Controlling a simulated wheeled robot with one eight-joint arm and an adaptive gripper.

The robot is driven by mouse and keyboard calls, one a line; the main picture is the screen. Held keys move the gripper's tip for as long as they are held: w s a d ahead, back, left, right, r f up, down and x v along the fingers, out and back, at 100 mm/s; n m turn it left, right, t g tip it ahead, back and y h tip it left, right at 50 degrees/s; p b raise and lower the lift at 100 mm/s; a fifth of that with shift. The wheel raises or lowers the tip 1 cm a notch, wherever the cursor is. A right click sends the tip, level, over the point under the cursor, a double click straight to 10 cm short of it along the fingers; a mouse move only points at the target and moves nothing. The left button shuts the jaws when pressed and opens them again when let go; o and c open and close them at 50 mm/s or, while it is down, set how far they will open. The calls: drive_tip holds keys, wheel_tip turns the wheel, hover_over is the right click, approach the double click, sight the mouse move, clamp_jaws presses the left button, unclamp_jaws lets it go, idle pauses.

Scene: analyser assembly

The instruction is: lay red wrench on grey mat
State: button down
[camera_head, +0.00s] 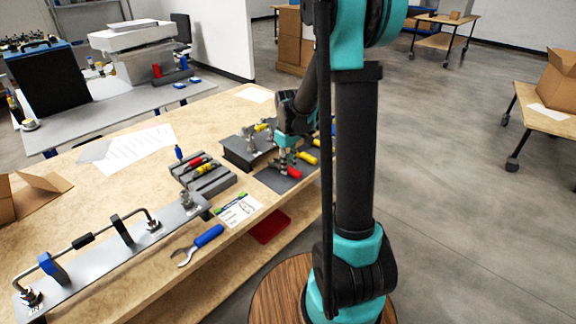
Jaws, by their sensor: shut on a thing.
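The red wrench (291,172) shows its red handle just below my gripper (287,157), over the dark grey mat (268,179). My gripper is shut on the red wrench; the fingertips are small and partly dark in this view. The wrench lies low at the mat, but I cannot tell whether it touches the surface. The mat lies on the wooden bench, and its right part is hidden by my arm and tools with yellow handles (307,157).
A grey slotted block (212,184) with red and yellow handled tools stands left of the mat. A blue-handled wrench (207,237), a printed card (240,210) and a metal plate with a bent bar (100,262) are nearer. A dark raised block (240,155) stands behind the mat.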

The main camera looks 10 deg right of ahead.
drive_tip(key=shift+f, duration=0.35)
idle(0.3)
drive_tip(key=c, duration=1.3)
unclamp_jaws()
wheel_tip(320, 180, up, 12)
